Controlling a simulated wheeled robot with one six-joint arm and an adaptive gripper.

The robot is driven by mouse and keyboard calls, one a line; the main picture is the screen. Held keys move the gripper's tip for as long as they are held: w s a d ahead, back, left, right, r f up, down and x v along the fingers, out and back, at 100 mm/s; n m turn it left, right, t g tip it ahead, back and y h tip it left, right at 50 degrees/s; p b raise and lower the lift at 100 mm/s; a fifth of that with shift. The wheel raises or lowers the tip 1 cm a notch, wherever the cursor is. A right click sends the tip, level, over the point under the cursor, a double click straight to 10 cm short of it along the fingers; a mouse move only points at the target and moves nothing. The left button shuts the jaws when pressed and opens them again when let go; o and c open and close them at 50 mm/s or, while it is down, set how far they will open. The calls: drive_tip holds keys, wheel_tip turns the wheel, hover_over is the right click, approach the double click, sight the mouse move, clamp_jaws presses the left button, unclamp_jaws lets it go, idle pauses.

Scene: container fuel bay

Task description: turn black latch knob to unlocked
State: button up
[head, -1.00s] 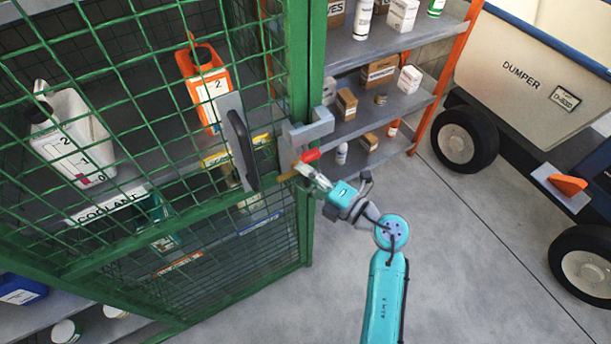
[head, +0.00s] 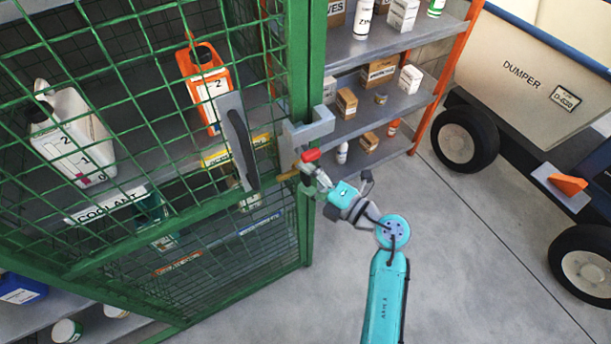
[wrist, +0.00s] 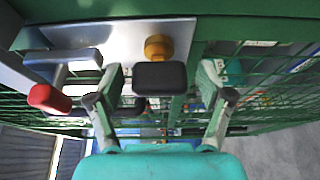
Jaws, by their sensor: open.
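The black latch knob (wrist: 160,76) shows in the wrist view as a dark rounded block in front of a round brass part (wrist: 158,47) on a pale plate. My gripper (wrist: 162,92) is open, with one finger on each side of the knob and a visible gap on both sides. In the head view my gripper (head: 314,180) is at the cage door's latch, just below a red-tipped part (head: 311,155). The black knob is not clearly visible there. The red tip also shows at the left in the wrist view (wrist: 48,98).
The green mesh cage door (head: 304,90) carries a long black handle (head: 240,145) left of the latch. A grey latch housing (head: 307,128) is just above my gripper. Open shelves (head: 365,121) stand behind, and a dumper (head: 530,75) at right. The floor between is clear.

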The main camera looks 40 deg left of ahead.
drive_tip(key=d, duration=1.2)
drive_tip(key=s+d+m+t+h, duration=0.4)
drive_tip(key=s+d+m+t, duration=0.55)
drive_tip(key=d+m, duration=0.3)
drive_tip(key=s+d+m+t+h, duration=0.5)
drive_tip(key=s+d+m+t, duration=0.3)
drive_tip(key=d+m+t, duration=0.4)
drive_tip(key=s+d+f+m+g+h, duration=0.3)
drive_tip(key=s+d+m+g+h, duration=0.3)
drive_tip(key=s+m, duration=0.5)
drive_tip(key=s+d+h, duration=0.2)
drive_tip(key=h, duration=0.1)
drive_tip(key=shift+d+m+g, duration=0.2)
drive_tip(key=shift+m+g, duration=0.15)
drive_tip(key=shift+s, duration=0.1)
